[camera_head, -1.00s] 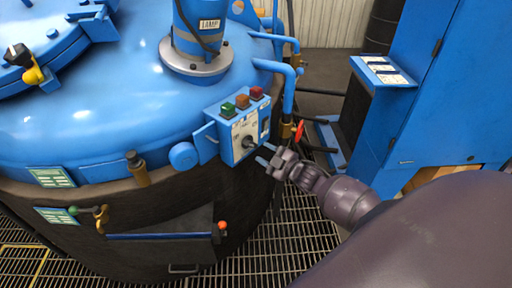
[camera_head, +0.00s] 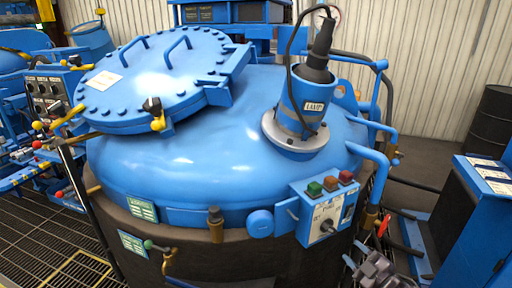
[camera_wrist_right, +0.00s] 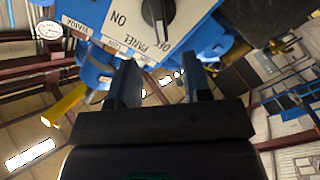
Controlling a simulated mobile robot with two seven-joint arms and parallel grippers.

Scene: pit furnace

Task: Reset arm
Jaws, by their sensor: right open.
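My right gripper (camera_head: 352,255) is in the lower right of the head view, just below and to the right of the blue control box (camera_head: 300,236) on the furnace. Its two fingers are apart with nothing between them. The box's white panel carries a black rotary knob (camera_head: 327,226), with green, orange and red buttons on top. In the right wrist view the open fingers (camera_wrist_right: 162,75) point at the panel (camera_wrist_right: 122,18), labelled ON and OFF, and the knob (camera_wrist_right: 157,12) is ahead of them. The fingers appear clear of the knob. My left gripper is not in view.
The blue furnace (camera_head: 240,150) with its round bolted lid (camera_head: 150,85) fills the middle. A lamp fitting (camera_head: 305,110) stands on it. Blue pipes (camera_head: 370,155) run close beside the box. A blue cabinet (camera_head: 485,215) stands at the right, and grating (camera_head: 40,240) covers the left floor.

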